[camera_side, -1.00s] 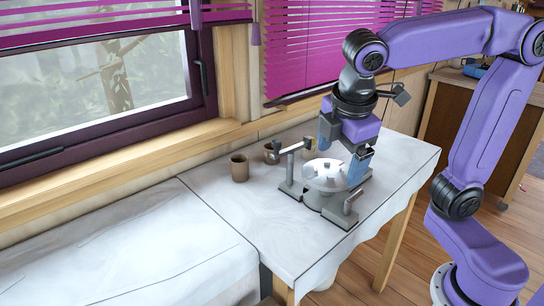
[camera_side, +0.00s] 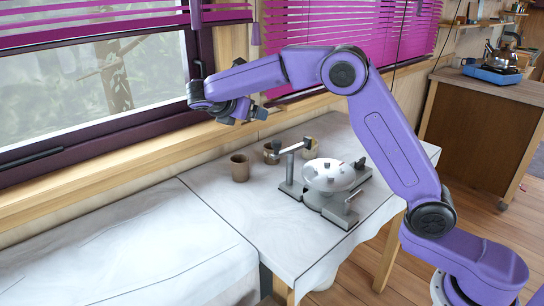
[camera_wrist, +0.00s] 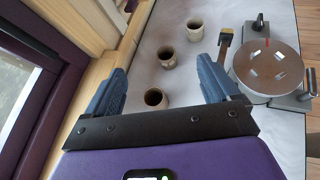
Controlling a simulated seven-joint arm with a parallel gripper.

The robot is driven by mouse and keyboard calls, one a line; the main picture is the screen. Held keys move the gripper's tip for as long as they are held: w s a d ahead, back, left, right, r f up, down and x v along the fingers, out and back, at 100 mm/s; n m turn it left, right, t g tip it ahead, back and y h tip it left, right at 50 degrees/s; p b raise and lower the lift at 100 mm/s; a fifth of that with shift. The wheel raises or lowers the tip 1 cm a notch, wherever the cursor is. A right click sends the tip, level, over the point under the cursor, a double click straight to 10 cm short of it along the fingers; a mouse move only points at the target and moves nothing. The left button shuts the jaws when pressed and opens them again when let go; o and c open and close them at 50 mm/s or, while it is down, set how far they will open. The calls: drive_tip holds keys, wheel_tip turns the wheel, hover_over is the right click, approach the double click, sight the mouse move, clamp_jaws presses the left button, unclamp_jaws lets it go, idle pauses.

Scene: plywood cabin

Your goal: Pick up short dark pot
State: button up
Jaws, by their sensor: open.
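Three small brown pots stand on the white-covered table. The left pot (camera_side: 239,168) looks plain, brown and fairly dark. The middle pot (camera_side: 271,152) is two-toned, and the right pot (camera_side: 310,148) is lighter and partly hidden. The wrist view shows a near pot (camera_wrist: 155,98), a middle pot (camera_wrist: 167,58) and a far pot (camera_wrist: 194,31), all upright. I cannot tell for sure which is the short dark pot. My gripper (camera_side: 252,114) is raised by the window sill, above the pots. In the wrist view my gripper (camera_wrist: 162,66) is open and empty, with the near pot showing between its blue fingers.
The window frame and wooden sill (camera_side: 225,128) are close to my gripper. The table's left part is clear.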

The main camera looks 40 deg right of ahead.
drive_tip(key=w+d+h, duration=0.1)
drive_tip(key=w, duration=0.2)
approach(270, 147)
drive_tip(key=shift+n, duration=0.4)
drive_tip(key=d, duration=0.2)
drive_tip(key=d+f, duration=0.1)
drive_tip(key=d, duration=0.1)
drive_tip(key=d+f, duration=0.1)
drive_tip(key=d, duration=0.1)
drive_tip(key=shift+w+d, duration=0.1)
drive_tip(key=shift+w, duration=0.3)
drive_tip(key=c, duration=1.2)
